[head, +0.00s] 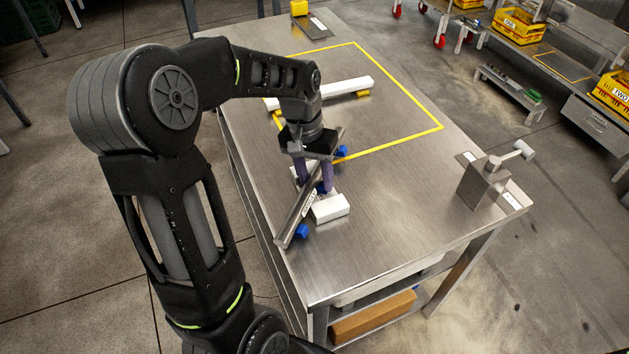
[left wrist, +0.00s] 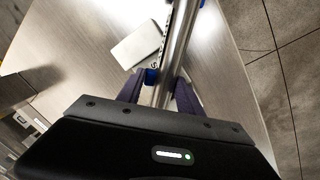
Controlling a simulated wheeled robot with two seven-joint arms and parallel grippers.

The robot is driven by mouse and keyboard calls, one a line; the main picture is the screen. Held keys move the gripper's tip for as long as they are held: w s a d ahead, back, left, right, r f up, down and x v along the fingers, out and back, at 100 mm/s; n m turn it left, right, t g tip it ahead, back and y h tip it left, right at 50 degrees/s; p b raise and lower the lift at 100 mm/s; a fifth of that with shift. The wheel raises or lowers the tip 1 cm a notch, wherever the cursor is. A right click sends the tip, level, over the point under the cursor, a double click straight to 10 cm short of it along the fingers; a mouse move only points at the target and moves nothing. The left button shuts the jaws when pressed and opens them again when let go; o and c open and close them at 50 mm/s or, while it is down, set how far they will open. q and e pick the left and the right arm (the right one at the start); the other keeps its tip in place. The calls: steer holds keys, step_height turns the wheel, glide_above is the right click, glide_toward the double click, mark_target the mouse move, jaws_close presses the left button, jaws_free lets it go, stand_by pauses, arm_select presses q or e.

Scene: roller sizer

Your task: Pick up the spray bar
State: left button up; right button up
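The spray bar (head: 293,217) is a long grey metal bar with blue nozzles, lying at a slant near the table's left edge. A white block (head: 330,208) shows beside and under its middle. My left gripper (head: 314,185) points down over the bar, its two purple fingers on either side of it. In the left wrist view the bar (left wrist: 180,40) runs between the fingers, with a gap visible on the left finger's side, where a blue nozzle (left wrist: 151,76) sits. The fingers look open. Contact with the bar cannot be made out. My right gripper is not in view.
A yellow taped outline (head: 398,87) marks the metal table (head: 390,220). A white bar (head: 345,88) lies across its left part. A metal bracket with a white-ended handle (head: 484,185) stands at the right edge. A yellow block (head: 299,8) is at the far edge. The table's front is clear.

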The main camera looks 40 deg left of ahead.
mark_target(316, 179)
arm_select(q)
jaws_close()
steer(key=shift+r, duration=0.1)
stand_by(0.4)
step_height(316, 179, up, 10)
stand_by(0.5)
stand_by(0.8)
